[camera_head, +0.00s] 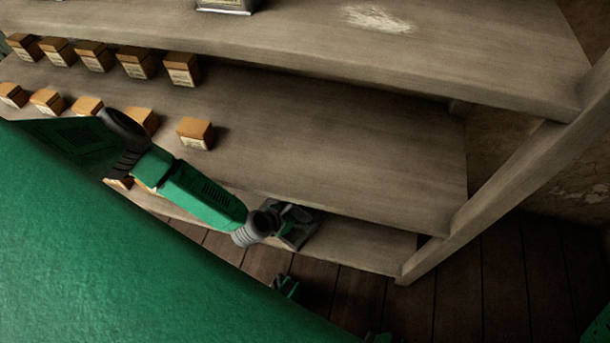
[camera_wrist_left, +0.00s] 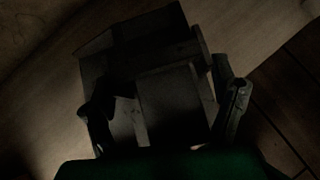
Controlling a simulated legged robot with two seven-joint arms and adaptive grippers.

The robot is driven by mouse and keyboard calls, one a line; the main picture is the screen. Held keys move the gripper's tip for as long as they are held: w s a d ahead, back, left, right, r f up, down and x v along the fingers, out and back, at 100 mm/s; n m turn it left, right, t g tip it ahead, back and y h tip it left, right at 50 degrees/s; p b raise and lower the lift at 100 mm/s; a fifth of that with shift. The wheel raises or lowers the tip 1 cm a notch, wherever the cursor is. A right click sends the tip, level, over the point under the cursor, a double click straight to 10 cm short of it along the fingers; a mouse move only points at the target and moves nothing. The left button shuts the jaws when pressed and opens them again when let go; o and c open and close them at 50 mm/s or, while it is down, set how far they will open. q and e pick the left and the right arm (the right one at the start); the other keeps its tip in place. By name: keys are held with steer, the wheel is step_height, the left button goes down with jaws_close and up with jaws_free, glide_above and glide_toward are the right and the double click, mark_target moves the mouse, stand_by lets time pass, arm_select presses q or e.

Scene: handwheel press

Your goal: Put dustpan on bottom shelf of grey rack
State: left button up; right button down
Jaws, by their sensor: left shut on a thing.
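The grey rack (camera_head: 350,150) is a weathered wooden unit with several shelves. Its bottom shelf (camera_head: 370,249) shows low in the head view. My left arm reaches down past the middle shelf, and my left gripper (camera_head: 291,218) is at the bottom shelf's level. It is shut on the dustpan (camera_head: 299,238), a dark grey piece mostly hidden by the gripper. In the left wrist view the dustpan (camera_wrist_left: 170,95) lies between the two fingers, above or on the pale shelf board (camera_wrist_left: 265,30); contact is too dark to tell.
Several small brown boxes (camera_head: 195,133) stand on the middle shelf at left, close to my arm. A rack post (camera_head: 510,185) stands to the right. The bottom shelf is bare right of the gripper. Dark floor planks (camera_head: 350,300) lie in front.

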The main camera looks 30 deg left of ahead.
mark_target(307, 219)
arm_select(q)
step_height(307, 219, down, 4)
steer(key=shift+r+b, duration=0.25)
steer(key=shift+b, duration=0.7)
steer(key=shift+d+f+b, duration=0.35)
steer(key=shift+f+b, duration=0.2)
steer(key=shift+f, duration=0.25)
steer(key=shift+a+f, duration=0.15)
steer(key=shift+f, duration=0.05)
steer(key=shift+a, duration=0.15)
steer(key=shift+d, duration=0.2)
steer(key=shift+a+f, duration=0.1)
steer(key=shift+f, duration=0.35)
steer(key=o, duration=1.7)
steer(key=shift+s, duration=0.1)
